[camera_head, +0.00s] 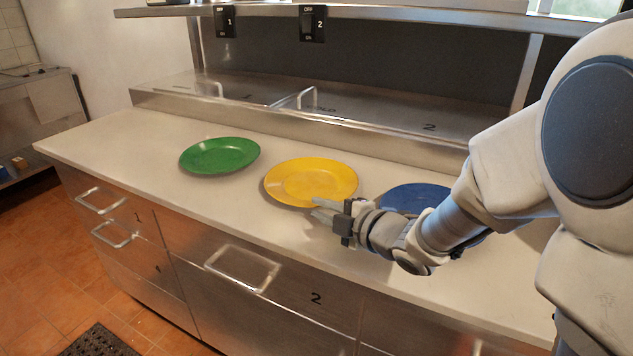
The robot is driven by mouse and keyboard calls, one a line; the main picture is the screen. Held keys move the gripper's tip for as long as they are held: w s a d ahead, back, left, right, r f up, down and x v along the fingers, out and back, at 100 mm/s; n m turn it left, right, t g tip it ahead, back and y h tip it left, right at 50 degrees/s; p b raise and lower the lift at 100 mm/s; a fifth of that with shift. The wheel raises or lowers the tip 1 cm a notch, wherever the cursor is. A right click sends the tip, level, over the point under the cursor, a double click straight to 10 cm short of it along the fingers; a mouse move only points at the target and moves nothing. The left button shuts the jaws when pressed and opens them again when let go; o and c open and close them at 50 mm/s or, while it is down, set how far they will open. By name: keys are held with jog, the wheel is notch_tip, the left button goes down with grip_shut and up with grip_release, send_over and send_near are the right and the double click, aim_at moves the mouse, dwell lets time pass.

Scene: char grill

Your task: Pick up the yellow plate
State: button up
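The yellow plate (308,180) lies flat on the pale counter, between a green plate and a blue plate. My gripper (318,208) is at the plate's near right edge, with its fingers pointing left. One finger overlaps the plate's near rim in the picture. I cannot tell whether the fingers touch the rim or whether one is beneath it. The fingertips look slightly apart, but the gap between them is too small to judge what is in it.
The green plate (219,156) lies to the left and the blue plate (413,196) to the right, partly behind my arm. A steel ledge (290,127) runs along the counter's back. Drawers with handles (241,268) are below the front edge. The counter's left end (95,143) is clear.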

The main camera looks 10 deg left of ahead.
aim_at(312, 205)
jog(key=x, duration=0.3)
jog(key=shift+w+f, duration=0.1)
jog(key=shift+w, duration=0.05)
jog(key=shift+c, duration=0.2)
grip_shut()
dwell(1.1)
